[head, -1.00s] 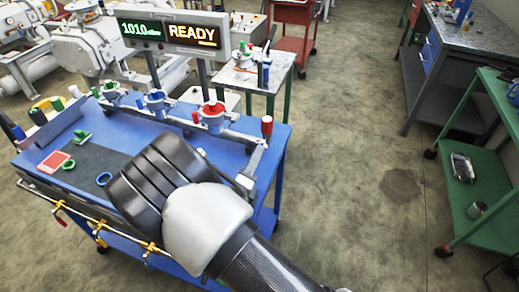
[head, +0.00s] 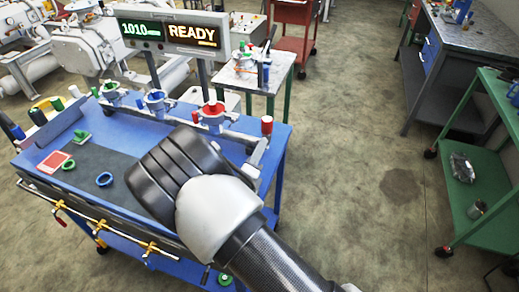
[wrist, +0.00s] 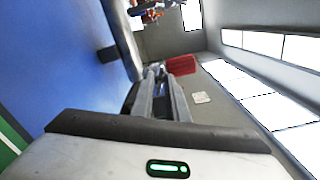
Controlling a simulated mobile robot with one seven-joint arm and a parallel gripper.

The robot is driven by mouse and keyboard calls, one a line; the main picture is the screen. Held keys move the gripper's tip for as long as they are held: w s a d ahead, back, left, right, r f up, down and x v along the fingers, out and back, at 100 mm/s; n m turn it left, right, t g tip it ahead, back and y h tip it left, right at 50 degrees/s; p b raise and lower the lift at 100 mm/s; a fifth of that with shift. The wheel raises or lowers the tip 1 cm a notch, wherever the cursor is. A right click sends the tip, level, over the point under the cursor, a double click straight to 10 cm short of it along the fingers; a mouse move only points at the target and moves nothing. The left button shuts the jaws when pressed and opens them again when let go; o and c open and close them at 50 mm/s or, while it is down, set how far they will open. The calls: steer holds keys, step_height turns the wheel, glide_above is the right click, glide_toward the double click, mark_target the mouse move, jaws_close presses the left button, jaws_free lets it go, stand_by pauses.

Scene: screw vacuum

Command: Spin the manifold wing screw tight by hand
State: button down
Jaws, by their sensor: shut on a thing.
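The grey manifold (head: 183,121) runs along the back of the blue cart, with green, blue and red-topped clamp ports on it. In the wrist view my gripper (wrist: 158,92) has its two fingers close together, shut on a small metal part at the tips. This looks like the wing screw, but it is mostly hidden by the fingers. In the head view my dark wrist covers the fingers and the cart's front right.
A display (head: 170,33) reads 1010 and READY. Yellow valves line the front edge.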

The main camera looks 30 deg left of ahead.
steer(key=shift+m, duration=0.3)
steer(key=m+b, duration=0.2)
steer(key=m, duration=0.3)
steer(key=shift+f, duration=0.1)
steer(key=m+b, duration=0.2)
steer(key=m, duration=0.4)
steer(key=shift+f+b, duration=0.1)
steer(key=shift+b, duration=0.2)
steer(key=m+b, duration=0.3)
steer(key=m, duration=0.1)
steer(key=shift+m+b, duration=1.5)
steer(key=shift+m, duration=0.2)
steer(key=shift+r, duration=0.2)
steer(key=c, duration=2)
jaws_free()
